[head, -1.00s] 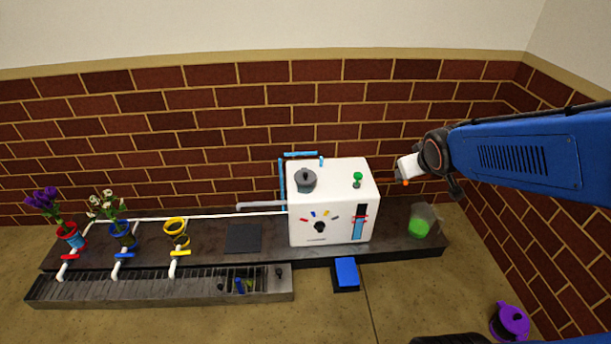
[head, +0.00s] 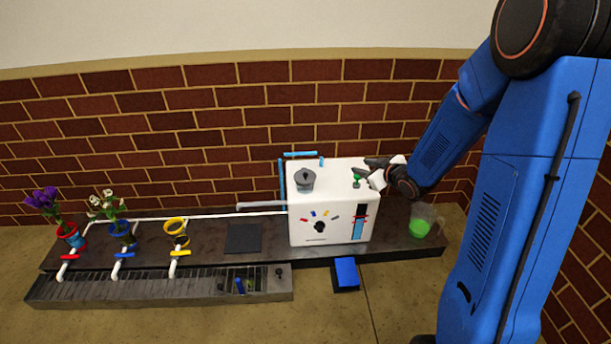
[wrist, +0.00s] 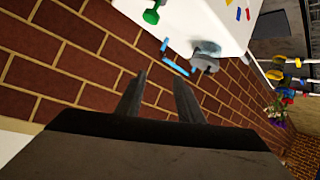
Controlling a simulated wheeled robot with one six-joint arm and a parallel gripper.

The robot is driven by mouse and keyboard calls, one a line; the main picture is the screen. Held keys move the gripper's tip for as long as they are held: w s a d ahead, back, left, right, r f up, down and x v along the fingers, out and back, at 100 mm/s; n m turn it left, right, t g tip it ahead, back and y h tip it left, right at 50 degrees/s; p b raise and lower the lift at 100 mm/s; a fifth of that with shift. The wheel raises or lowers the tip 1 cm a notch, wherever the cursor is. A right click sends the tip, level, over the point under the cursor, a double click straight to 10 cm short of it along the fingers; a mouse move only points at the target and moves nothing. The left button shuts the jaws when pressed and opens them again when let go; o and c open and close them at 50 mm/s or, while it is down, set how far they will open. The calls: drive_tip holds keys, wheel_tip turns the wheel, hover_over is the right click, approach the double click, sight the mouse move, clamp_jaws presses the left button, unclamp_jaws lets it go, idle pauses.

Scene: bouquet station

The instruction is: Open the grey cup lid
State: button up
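The grey cup lid (head: 305,175) sits on the top left of the white box (head: 330,176), with a dark knob on it. It looks closed. It also shows in the wrist view (wrist: 205,58), past my fingers. My gripper (head: 362,168) is above the right part of the box top, close to the green knob (head: 357,180). Its two fingers (wrist: 158,95) are apart with nothing between them. The lid is well to the left of my gripper in the head view, apart from it.
A clear cup of green liquid (head: 420,222) stands right of the box. Blue pipes (head: 300,154) rise behind the lid. Flower pots (head: 122,234), a yellow ring holder (head: 176,228) and taps stand left. A brick wall (head: 240,120) is close behind. Space above the box's left is clear.

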drive_tip(key=a+f+n+y, duration=0.1)
drive_tip(key=a+f+y, duration=0.25)
drive_tip(key=f, duration=0.25)
drive_tip(key=t+y, duration=0.1)
drive_tip(key=y, duration=0.4)
approach(307, 175)
drive_tip(key=x, duration=1.1)
drive_tip(key=shift+d+f, duration=0.1)
drive_tip(key=shift+f, duration=0.05)
clamp_jaws()
